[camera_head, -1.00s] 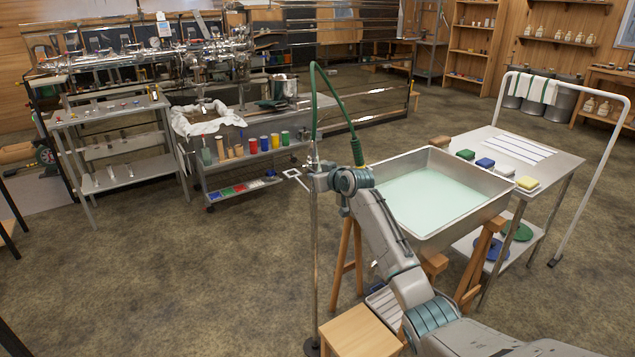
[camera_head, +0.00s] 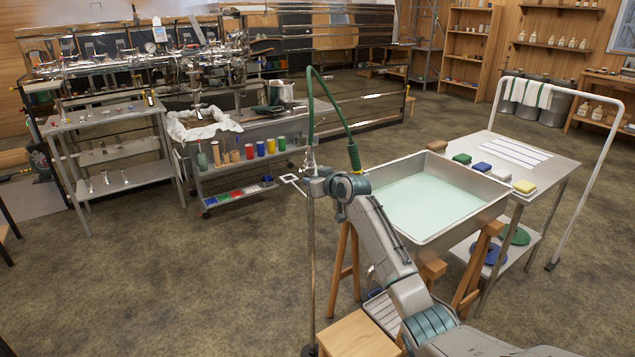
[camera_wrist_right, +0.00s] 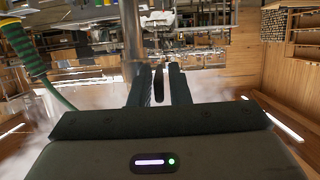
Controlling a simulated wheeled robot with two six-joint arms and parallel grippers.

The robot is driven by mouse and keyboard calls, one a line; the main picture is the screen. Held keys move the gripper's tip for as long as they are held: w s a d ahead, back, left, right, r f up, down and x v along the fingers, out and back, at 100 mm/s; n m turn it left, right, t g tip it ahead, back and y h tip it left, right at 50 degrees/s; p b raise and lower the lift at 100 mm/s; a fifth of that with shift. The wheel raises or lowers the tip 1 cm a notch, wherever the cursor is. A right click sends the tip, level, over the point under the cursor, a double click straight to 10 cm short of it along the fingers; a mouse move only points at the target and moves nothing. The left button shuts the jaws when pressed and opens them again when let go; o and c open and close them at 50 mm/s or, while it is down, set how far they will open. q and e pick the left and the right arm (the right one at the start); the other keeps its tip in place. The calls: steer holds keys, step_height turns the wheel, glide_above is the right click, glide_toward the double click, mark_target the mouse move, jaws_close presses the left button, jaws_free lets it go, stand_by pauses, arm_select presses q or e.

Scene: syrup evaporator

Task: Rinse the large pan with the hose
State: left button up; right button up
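The large pan (camera_head: 478,222) is a steel tray with pale green liquid in it, on a wooden trestle. The green hose (camera_head: 311,110) arcs from the top of a metal post (camera_head: 311,255) to a green nozzle with a yellow band (camera_head: 354,157), hanging over the pan's far left corner. The nozzle also shows in the wrist view (camera_wrist_right: 27,50). My right gripper (camera_wrist_right: 158,75) is beside the post, left of the pan. Its fingers are parted, with a small dark piece between them; I cannot tell whether they grip it. My left gripper is not in view.
A steel cart (camera_head: 560,165) with coloured blocks stands right of the pan. A steel table with a white cloth (camera_head: 205,126) and a small rack (camera_head: 105,115) stand at the back left.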

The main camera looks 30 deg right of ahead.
steer(key=b+v, duration=0.2)
steer(key=v, duration=0.8)
steer(key=shift+s, duration=0.2)
steer(key=s+d+f+m+g+h, duration=0.1)
steer(key=s+f+g, duration=0.3)
steer(key=f, duration=1.7)
steer(key=s+f+m+g+h, duration=0.1)
steer(key=s+f, duration=0.5)
steer(key=f, duration=1.4)
steer(key=s+a+f+g, duration=0.3)
steer(key=s+f, duration=1.3)
steer(key=f, duration=0.3)
steer(key=s+a+f+g, duration=0.1)
steer(key=s+a+f, duration=0.2)
steer(key=s, duration=0.9)
steer(key=s+a+f+n+g, duration=0.1)
steer(key=s+a+f, duration=0.3)
steer(key=s+f, duration=0.4)
steer(key=s+a+f+g, duration=0.3)
steer(key=s+f, duration=0.3)
steer(key=s, duration=1.2)
steer(key=shift+s+a, duration=0.2)
steer(key=shift+s, duration=0.05)
